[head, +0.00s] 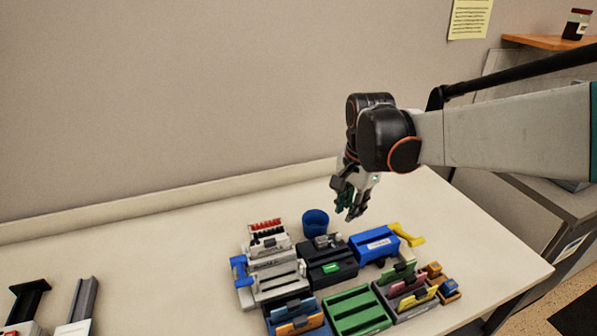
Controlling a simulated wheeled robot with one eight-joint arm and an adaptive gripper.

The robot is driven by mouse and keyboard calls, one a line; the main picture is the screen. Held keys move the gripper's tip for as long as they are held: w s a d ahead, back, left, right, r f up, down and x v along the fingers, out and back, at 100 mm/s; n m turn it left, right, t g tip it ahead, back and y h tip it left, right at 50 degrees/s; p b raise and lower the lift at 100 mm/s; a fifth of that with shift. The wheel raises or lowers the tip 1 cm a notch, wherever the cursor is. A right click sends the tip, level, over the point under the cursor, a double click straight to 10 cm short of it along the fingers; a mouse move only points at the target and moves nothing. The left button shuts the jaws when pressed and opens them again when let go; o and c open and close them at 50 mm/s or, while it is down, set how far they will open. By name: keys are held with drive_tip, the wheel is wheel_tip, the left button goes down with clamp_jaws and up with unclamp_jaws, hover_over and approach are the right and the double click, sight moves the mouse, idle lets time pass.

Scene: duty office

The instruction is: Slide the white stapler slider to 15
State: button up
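A white desk device with a blue part on its left side, which looks like the white stapler (278,283), sits at the left of the cluster on the table in the head view. Its slider and any number marks are too small to make out. My gripper (347,208) hangs pointing down above the back of the table, to the right of and higher than the white device. Its fingers look apart, with nothing visible between them. It appears clear of the objects below.
A blue cup (315,222), a black device (328,265) and a blue device with a yellow handle (374,246) stand right of the white one. The table (150,270) is bare to the left, before two items (83,300).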

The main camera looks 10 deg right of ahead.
sight(339, 234)
drive_tip(key=w+m+g+p, duration=0.2)
drive_tip(key=w+m+p, duration=0.1)
drive_tip(key=w, duration=0.3)
drive_tip(key=f+b, duration=0.1)
drive_tip(key=f, duration=0.6)
drive_tip(key=f+b, duration=0.2)
drive_tip(key=f, duration=0.5)
drive_tip(key=shift+s+f, duration=0.2)
drive_tip(key=shift+f, duration=0.05)
clamp_jaws()
